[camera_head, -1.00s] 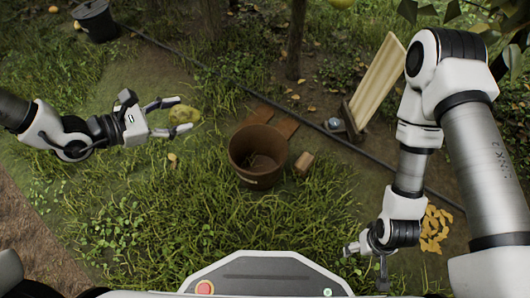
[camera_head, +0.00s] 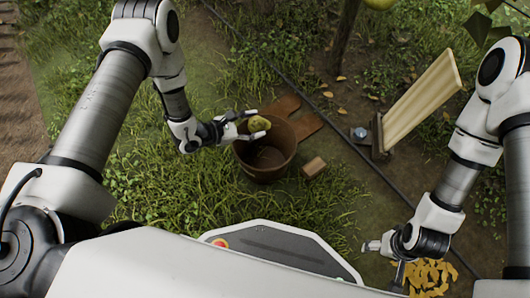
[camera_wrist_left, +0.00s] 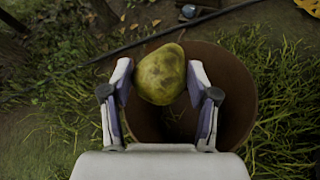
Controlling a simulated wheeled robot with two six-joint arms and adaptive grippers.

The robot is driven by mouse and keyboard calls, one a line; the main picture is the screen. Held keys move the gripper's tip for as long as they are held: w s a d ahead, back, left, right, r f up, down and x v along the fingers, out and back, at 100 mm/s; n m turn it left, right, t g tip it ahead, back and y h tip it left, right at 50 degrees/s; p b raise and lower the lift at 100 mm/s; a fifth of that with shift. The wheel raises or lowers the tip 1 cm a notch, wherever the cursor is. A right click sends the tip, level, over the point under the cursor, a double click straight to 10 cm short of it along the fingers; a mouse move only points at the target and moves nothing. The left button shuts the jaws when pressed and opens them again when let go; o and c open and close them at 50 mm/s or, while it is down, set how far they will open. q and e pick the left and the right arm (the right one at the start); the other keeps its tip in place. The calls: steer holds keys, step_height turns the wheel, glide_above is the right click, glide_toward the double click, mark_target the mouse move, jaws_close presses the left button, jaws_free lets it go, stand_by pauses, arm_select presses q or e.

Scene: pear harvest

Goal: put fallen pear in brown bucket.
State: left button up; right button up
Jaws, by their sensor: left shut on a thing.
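The pear (camera_head: 259,124) is yellow-green with brown blotches. My left gripper (camera_head: 257,126) is shut on it and holds it over the far left part of the brown bucket's opening. In the left wrist view the pear (camera_wrist_left: 160,75) sits between the two fingers (camera_wrist_left: 160,80), with the bucket (camera_wrist_left: 240,95) below and around it. The brown bucket (camera_head: 262,175) stands upright on the grass; the part of its inside that shows looks empty. My right gripper (camera_head: 385,255) is at the lower right, far from the bucket; its fingers are too small to tell open or shut.
Brown boards (camera_head: 305,122) lie behind the bucket and a small wooden block (camera_head: 313,167) lies to its right. A dark hose (camera_head: 350,155) crosses the ground. A pale slatted panel (camera_head: 425,95) leans at the right. Yellow leaves (camera_head: 430,275) lie at the lower right.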

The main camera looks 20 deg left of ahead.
arm_select(q)
steer(key=shift+s+d+f, duration=0.2)
steer(key=shift+f, duration=0.3)
step_height(320, 180, down, 6)
steer(key=b, duration=0.5)
steer(key=shift+r, duration=0.15)
steer(key=o, duration=1.3)
steer(key=v, duration=1.2)
steer(key=shift+a, duration=0.1)
